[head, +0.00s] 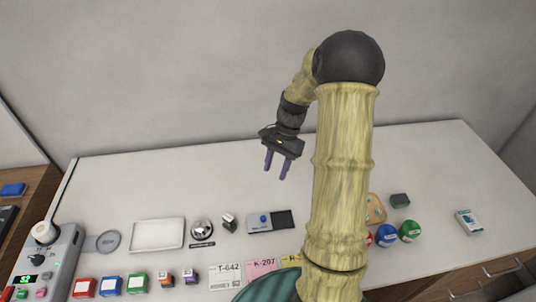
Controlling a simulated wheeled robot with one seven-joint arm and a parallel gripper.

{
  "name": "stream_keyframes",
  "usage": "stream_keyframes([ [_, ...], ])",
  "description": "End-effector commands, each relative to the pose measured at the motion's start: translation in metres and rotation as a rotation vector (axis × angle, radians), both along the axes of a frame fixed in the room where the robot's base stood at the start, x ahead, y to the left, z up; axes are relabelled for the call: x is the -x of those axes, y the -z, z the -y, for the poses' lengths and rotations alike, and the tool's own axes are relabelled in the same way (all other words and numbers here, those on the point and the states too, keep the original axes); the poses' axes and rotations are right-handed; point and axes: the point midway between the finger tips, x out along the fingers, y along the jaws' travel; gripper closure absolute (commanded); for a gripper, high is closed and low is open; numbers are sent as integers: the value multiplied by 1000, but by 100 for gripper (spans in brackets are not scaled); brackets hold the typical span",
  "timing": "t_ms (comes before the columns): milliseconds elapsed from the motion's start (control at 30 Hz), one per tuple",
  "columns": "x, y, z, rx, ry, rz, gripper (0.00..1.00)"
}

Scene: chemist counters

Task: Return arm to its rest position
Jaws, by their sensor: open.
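My arm stands raised in the middle of the head view, bent at the top. My gripper (278,164) hangs from its far end with the two purple fingers pointing down. The fingers are apart with nothing between them. The gripper appears above the back part of the white counter (210,180) and touches none of the items. My upright arm link hides part of the counter right of centre.
A white tray (157,235), a silver dome-shaped item (202,229) and a grey-black pad (271,221) lie on the counter. Several small coloured boxes and cards line the front. The counter's back strip is clear.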

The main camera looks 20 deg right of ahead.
Motion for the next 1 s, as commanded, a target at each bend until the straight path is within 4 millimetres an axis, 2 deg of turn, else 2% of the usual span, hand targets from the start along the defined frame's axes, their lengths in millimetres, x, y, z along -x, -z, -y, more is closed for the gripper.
stream_keyframes([
  [267,2,-2,-5,11,-27,13,59],
  [433,14,-13,-27,73,-169,86,59],
  [700,53,-35,-72,203,-534,282,59],
  [1000,105,-54,-109,309,-924,501,59],
])
